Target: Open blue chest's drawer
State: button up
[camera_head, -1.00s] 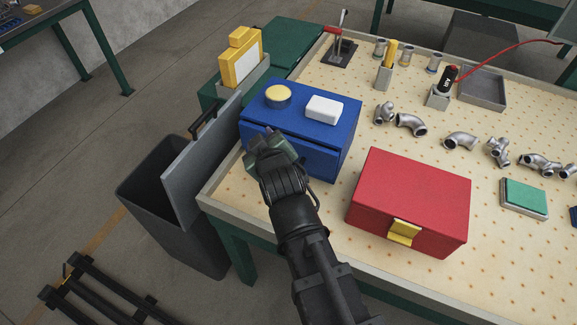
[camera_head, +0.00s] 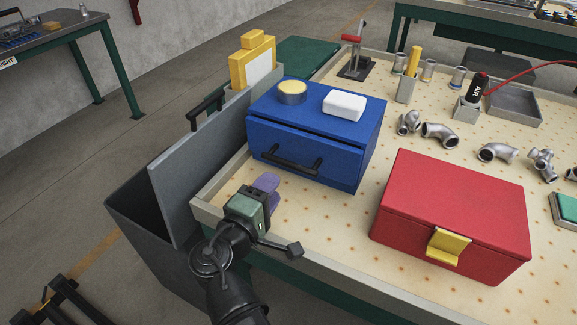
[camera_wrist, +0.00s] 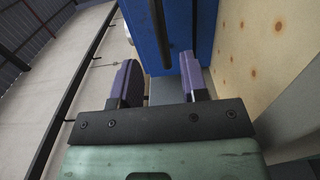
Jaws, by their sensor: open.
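The blue chest (camera_head: 355,137) stands on the perforated table top, with a drawer (camera_head: 270,142) in its front and a dark bar handle (camera_head: 291,164). The drawer front sits slightly proud, with a dark gap along its top edge. My gripper (camera_head: 268,182) is in front of the chest, below and left of the handle, apart from it. In the wrist view, its purple fingers (camera_wrist: 160,82) are spread and empty. The blue chest (camera_wrist: 190,20) lies beyond them, with the dark handle (camera_wrist: 160,35) running between the fingers' directions.
A yellow-and-silver tin (camera_head: 291,92) and a white block (camera_head: 344,105) are on the chest. A red chest (camera_head: 455,205) with a yellow latch stands to the right. A grey panel (camera_head: 190,165) and dark bin (camera_head: 130,215) are left. Pipe fittings lie behind the red chest.

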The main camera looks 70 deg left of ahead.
aim_at(299, 152)
jog(key=x, duration=0.8)
jog(key=shift+w+a+f, duration=0.1)
jog(key=shift+w+a, duration=0.1)
jog(key=shift+w, duration=0.1)
grip_shut()
